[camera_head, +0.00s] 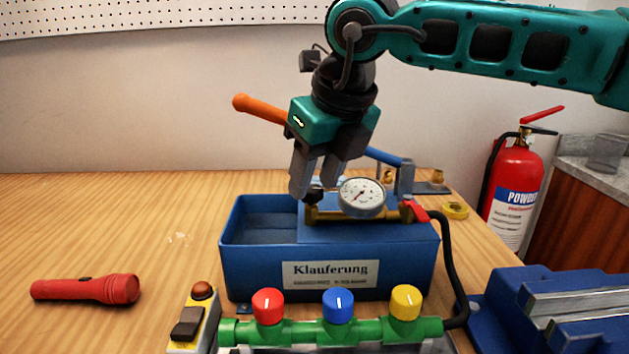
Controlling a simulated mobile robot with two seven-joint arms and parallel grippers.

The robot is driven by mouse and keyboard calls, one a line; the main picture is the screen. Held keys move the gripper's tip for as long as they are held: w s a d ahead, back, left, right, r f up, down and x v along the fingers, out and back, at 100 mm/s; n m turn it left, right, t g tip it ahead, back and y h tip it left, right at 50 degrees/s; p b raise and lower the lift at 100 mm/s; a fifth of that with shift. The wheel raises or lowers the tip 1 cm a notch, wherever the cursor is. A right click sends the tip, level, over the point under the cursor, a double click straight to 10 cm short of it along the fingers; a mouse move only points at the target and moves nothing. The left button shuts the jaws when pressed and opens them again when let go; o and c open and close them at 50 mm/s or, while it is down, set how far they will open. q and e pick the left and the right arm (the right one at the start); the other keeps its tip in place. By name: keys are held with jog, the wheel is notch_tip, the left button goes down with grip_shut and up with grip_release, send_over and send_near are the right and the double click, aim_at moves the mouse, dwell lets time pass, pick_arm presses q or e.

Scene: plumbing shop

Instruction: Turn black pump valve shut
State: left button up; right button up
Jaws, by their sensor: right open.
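The test pump is a blue open tank (262,262) labelled "Klauferung", with a brass pipe (335,217) and a round gauge (361,197) on top. The small black valve (313,196) sits at the left end of the brass pipe, partly hidden by my fingers. My right gripper (315,186) comes down from above with its fingers apart, right at the black valve. I cannot tell whether the fingers touch it. A red valve (416,211) sits at the pipe's right end. My left gripper is not in view.
An orange-handled pump lever (258,108) rises behind my right gripper. A green manifold (300,332) with red, blue and yellow knobs stands in front, joined to a black hose (455,265). A red flashlight (88,289) lies left. A blue vise (505,305) stands right.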

jog(key=shift+w+a+f, duration=0.15)
jog(key=shift+f, duration=0.25)
